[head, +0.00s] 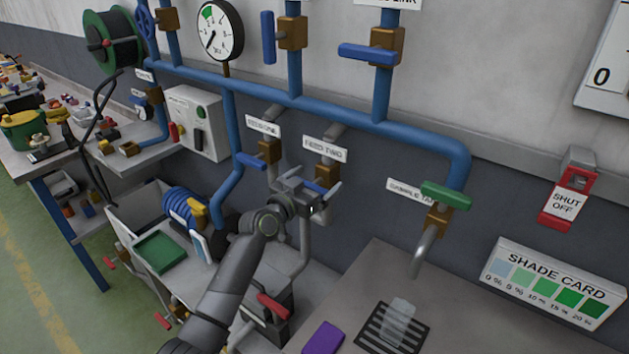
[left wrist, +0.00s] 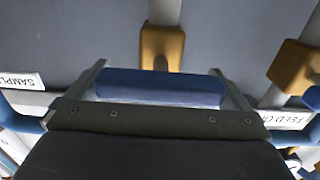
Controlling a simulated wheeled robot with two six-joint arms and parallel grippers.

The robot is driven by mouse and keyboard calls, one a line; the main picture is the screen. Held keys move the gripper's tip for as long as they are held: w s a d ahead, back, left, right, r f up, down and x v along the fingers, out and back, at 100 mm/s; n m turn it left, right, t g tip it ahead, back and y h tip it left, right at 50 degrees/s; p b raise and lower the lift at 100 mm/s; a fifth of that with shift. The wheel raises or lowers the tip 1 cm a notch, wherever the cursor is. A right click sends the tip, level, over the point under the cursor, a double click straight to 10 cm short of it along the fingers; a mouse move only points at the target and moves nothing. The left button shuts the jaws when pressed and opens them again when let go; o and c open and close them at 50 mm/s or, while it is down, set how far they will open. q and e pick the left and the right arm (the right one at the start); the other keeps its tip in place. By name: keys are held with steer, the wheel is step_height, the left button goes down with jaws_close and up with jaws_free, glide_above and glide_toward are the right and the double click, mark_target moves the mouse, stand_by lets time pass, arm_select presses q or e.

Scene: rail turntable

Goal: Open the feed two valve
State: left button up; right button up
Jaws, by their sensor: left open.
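The feed two valve has a brass body (head: 327,173) on a grey pipe under the FEED TWO label (head: 325,149). Its blue handle (head: 316,187) lies crosswise to the pipe. My left gripper (head: 313,189) is open at this handle. In the left wrist view the blue handle (left wrist: 160,88) lies lengthwise between the two spread fingers, with the brass body (left wrist: 162,47) beyond it. Contact between the fingers and the handle cannot be told. My right gripper is not in view.
The feed one valve (head: 268,151) with its blue handle is close on the left. The green-handled sample tap (head: 438,218) is to the right, above a drain grate (head: 377,337) with a clear cup (head: 398,322). A blue pipe (head: 335,112) runs above.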

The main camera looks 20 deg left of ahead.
arm_select(q)
steer(key=c, duration=0.6)
steer(key=shift+n, duration=0.3)
steer(key=n, duration=0.3)
steer(key=shift+a, duration=0.15)
steer(key=n+p, duration=0.1)
steer(key=n, duration=0.3)
steer(key=shift+w+a, duration=0.1)
steer(key=shift+a, duration=0.05)
steer(key=n+p, duration=0.1)
steer(key=n, duration=0.3)
steer(key=shift+a+f+n, duration=0.1)
steer(key=shift+f+n, duration=0.05)
steer(key=shift+n, duration=0.15)
steer(key=shift+f+n+p, duration=0.2)
steer(key=shift+n+p, duration=0.15)
steer(key=shift+n, duration=1.35)
